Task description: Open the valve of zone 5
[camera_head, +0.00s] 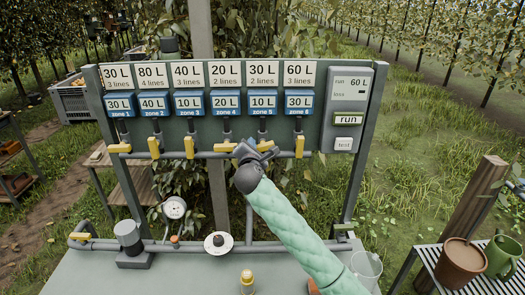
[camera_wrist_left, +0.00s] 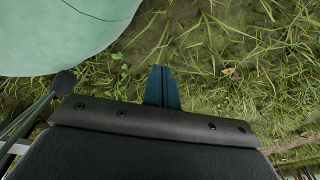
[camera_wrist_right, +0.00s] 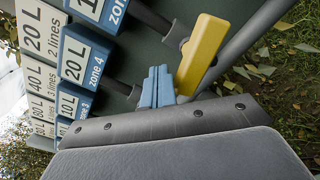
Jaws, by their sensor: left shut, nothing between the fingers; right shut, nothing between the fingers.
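The valve panel (camera_head: 222,128) stands ahead with a row of yellow handles under zone labels. The zone 5 valve handle (camera_head: 265,146) is partly hidden behind my right gripper (camera_head: 247,150). In the right wrist view this yellow handle (camera_wrist_right: 203,55) lies at a slant near the pipe. My right gripper's blue fingers (camera_wrist_right: 160,86) are shut and empty beside the handle, between it and the zone 4 label; I cannot tell if they touch it. My left gripper (camera_wrist_left: 162,86) is shut and empty above grass, outside the head view.
The zone 4 handle (camera_head: 225,147) lies level at left; the zone 6 handle (camera_head: 299,146) stands upright at right. The control box (camera_head: 347,110) has a run button. A gauge (camera_head: 174,208), yellow-capped bottle (camera_head: 247,283) and clear cup (camera_head: 367,268) are below.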

